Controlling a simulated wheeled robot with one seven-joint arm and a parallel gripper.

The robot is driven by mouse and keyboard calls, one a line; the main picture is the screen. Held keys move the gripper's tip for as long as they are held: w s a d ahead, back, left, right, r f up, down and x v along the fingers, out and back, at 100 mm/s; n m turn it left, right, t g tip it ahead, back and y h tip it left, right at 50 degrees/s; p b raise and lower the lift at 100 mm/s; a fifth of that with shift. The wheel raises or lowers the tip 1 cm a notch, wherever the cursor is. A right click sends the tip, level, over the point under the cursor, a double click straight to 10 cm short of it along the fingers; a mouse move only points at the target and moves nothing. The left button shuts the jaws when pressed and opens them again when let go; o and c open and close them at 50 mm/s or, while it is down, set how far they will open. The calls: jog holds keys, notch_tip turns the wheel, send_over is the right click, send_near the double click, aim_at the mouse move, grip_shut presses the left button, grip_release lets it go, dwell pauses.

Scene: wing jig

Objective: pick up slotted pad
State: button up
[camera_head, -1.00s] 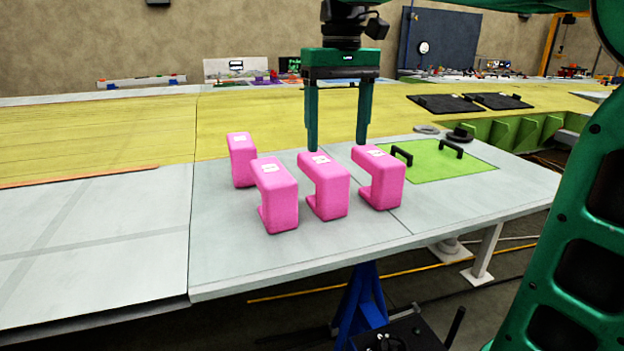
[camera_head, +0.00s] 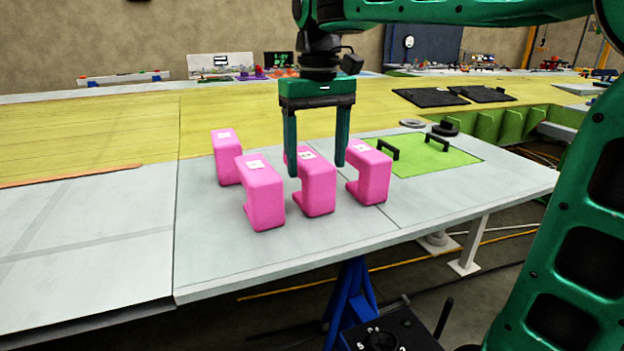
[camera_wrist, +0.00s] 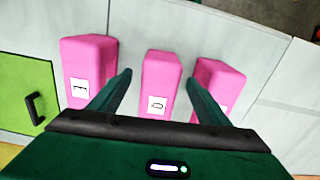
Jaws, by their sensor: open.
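Several pink slotted pads stand on the grey table, each a C-shaped block with an opening on its left side and a white label on top. The middle pad (camera_head: 319,188) is between the fingers of my gripper (camera_head: 316,170). One finger is at its left edge and the other is by the gap to the right pad (camera_head: 372,178). In the wrist view, the middle pad (camera_wrist: 160,82) also lies between the open fingers (camera_wrist: 158,80), with space on both sides. The front-left pad (camera_head: 263,198) and back-left pad (camera_head: 226,160) stand apart.
A green plate (camera_head: 445,158) with two black handles lies to the right on the table (camera_head: 300,242). Neighbouring pads stand close to both fingers. A yellow surface (camera_head: 120,130) with dark mats (camera_head: 430,97) lies behind. The table's front left is clear.

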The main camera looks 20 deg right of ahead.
aim_at(315, 178)
jog(key=f, duration=0.5)
jog(key=shift+w, duration=0.25)
jog(key=c, duration=1.3)
jog(key=shift+o, duration=0.2)
